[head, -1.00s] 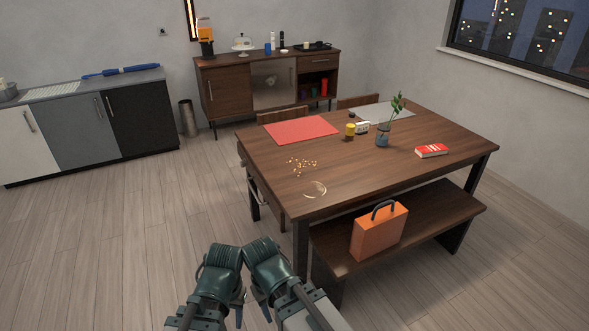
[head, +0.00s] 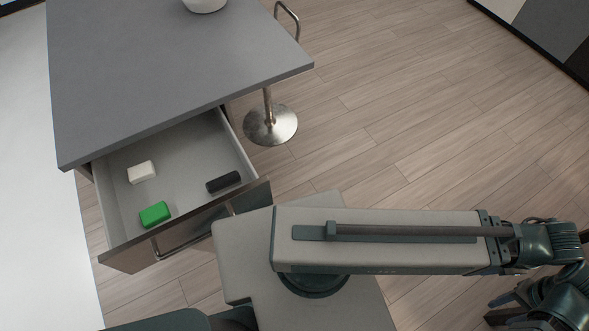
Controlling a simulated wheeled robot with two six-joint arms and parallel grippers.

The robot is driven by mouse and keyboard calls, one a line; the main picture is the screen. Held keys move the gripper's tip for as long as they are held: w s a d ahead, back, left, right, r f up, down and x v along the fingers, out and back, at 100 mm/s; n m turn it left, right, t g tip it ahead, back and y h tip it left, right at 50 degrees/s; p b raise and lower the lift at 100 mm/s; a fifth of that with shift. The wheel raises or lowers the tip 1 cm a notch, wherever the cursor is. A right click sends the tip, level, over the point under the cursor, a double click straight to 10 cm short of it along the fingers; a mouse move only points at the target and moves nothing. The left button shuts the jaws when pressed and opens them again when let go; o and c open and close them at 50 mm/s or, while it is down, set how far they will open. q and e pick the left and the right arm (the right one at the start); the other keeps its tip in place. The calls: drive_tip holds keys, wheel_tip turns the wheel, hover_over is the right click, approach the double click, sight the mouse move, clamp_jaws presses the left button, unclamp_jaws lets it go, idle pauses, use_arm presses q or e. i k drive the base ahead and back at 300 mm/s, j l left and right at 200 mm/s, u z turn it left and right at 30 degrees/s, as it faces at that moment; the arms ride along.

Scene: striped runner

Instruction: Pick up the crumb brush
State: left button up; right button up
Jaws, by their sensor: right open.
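No thing in the head view is clearly a crumb brush. An open drawer (head: 108,205) under a grey-topped island holds a small white block (head: 142,172), a green block (head: 155,214) and a dark oblong thing (head: 223,182). I cannot tell whether the dark thing is a brush. My right gripper (head: 498,308) is at the lower right, partly cut off by the frame edge. It is open, well to the right of the drawer, over the floor. My left gripper is out of view.
The grey island top (head: 150,70) carries a white bowl (head: 205,4) at its far edge. A stool with a round metal base (head: 270,125) stands beside the island. The wooden floor (head: 420,120) to the right is clear. Dark and grey cabinets (head: 545,30) stand at the upper right.

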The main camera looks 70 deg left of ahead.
sight(227, 182)
drive_tip(key=l+u, duration=0.15)
drive_tip(key=l, duration=0.45)
drive_tip(key=u, duration=3.25)
drive_tip(key=i+l, duration=0.1)
drive_tip(key=i, duration=0.35)
